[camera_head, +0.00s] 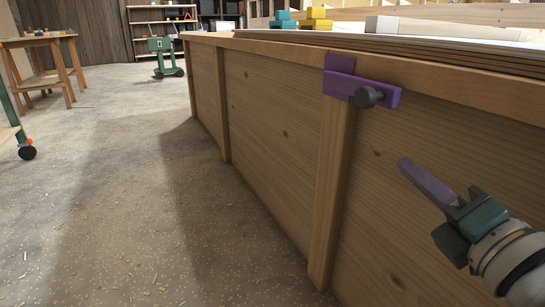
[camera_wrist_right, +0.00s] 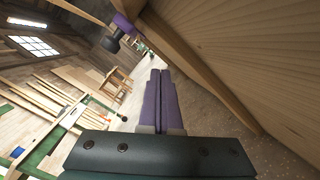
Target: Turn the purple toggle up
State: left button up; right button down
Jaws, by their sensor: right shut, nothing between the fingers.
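The purple toggle (camera_head: 338,82) is mounted on the upper part of a wooden post on the side of a long wooden bench. Its purple bar lies roughly level, pointing right, with a dark round knob (camera_head: 366,97) sticking out from it. In the right wrist view the purple toggle (camera_wrist_right: 124,24) and its dark knob (camera_wrist_right: 110,44) show at the upper left, beyond the fingertips. My right gripper (camera_head: 404,163) has purple fingers, is shut and empty, and is below and right of the toggle, apart from it. The shut fingers also show in the right wrist view (camera_wrist_right: 160,75). My left gripper is not in view.
The wooden bench side (camera_head: 265,110) runs along the right, with stacked boards (camera_head: 430,52) on top. Teal blocks (camera_head: 284,19) and yellow blocks (camera_head: 316,18) sit farther back. A wooden table (camera_head: 38,40) stands at the far left.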

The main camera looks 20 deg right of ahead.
pick_arm(q)
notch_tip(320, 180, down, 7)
jog(key=b, duration=0.5)
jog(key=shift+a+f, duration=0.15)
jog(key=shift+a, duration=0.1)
pick_arm(e)
jog(key=a+f+n+t+y, duration=0.1)
jog(key=n, duration=0.3)
jog(key=s+f+n+t+y, duration=0.1)
jog(key=n+t+y, duration=0.1)
jog(key=n, duration=0.2)
jog(key=a+f+n+t+y, duration=0.1)
jog(key=n, duration=0.2)
jog(key=shift+s+a+f+n+y, duration=0.2)
jog(key=shift+a+f+n+y, duration=0.1)
jog(key=shift+f+n+y, duration=0.1)
pick_arm(q)
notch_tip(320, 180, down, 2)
jog(key=b, duration=0.2)
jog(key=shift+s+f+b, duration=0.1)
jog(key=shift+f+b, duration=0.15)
jog(key=shift+b, duration=0.15)
pick_arm(e)
jog(key=w+r, duration=0.8)
jog(key=shift+w, duration=0.3)
